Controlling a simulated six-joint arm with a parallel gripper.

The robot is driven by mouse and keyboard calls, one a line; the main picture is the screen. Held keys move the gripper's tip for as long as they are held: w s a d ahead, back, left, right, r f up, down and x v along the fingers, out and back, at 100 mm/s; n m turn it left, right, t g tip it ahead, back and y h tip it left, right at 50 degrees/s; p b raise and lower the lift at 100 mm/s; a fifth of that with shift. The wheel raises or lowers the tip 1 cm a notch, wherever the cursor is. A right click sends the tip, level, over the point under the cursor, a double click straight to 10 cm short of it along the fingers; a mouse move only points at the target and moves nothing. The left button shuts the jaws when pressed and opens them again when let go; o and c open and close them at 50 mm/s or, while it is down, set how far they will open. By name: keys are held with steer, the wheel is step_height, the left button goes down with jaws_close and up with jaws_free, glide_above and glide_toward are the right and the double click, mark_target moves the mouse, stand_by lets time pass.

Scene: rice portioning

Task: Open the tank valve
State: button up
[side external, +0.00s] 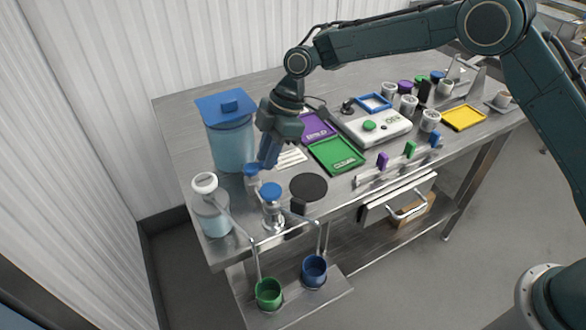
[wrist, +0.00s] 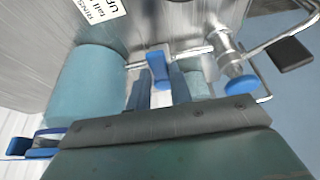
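The tank (side external: 230,143) is a tall light-blue clear container with a blue lid at the back left of the table. It also shows in the wrist view (wrist: 88,88). A blue handle (wrist: 158,66), which looks like the tank valve, sits on a thin pale pipe beside the tank. My gripper (side external: 265,163) points down in front of the tank. In the wrist view its two fingers (wrist: 160,88) are apart, with the blue handle showing between and beyond their tips. I cannot tell whether they touch it.
A blue-topped metal fitting (side external: 271,205) and a white-capped clear vessel (side external: 212,212) stand close by at the front left. A dark round pad (side external: 308,187) lies to the right. Green (side external: 268,294) and blue (side external: 314,271) cups sit on the low shelf. Trays fill the middle.

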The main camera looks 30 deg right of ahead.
mark_target(257, 171)
jaws_close()
steer(key=shift+s, duration=0.15)
steer(key=m, duration=0.2)
steer(key=s+m+t, duration=0.1)
steer(key=m, duration=0.1)
steer(key=shift+s+a+t, duration=0.2)
steer(key=shift+t, duration=0.1)
steer(key=m, duration=0.1)
steer(key=s+m+t, duration=0.1)
steer(key=m, duration=0.1)
steer(key=a+m+h, duration=0.1)
steer(key=shift+s+m+t, duration=0.15)
steer(key=shift+m+t, duration=0.15)
steer(key=shift+m, duration=0.1)
steer(key=m, duration=0.2)
steer(key=a+m+t+h, duration=0.1)
steer(key=m, duration=0.1)
steer(key=shift+s+a+h, duration=0.15)
steer(key=shift+s+h, duration=0.15)
steer(key=shift+s, duration=0.1)
steer(key=m, duration=0.1)
steer(key=a+m+h, duration=0.1)
steer(key=m, duration=0.3)
steer(key=shift+s+a+h, duration=0.1)
steer(key=shift+a+h, duration=0.15)
steer(key=shift+h, duration=0.15)
steer(key=shift+r, duration=0.1)
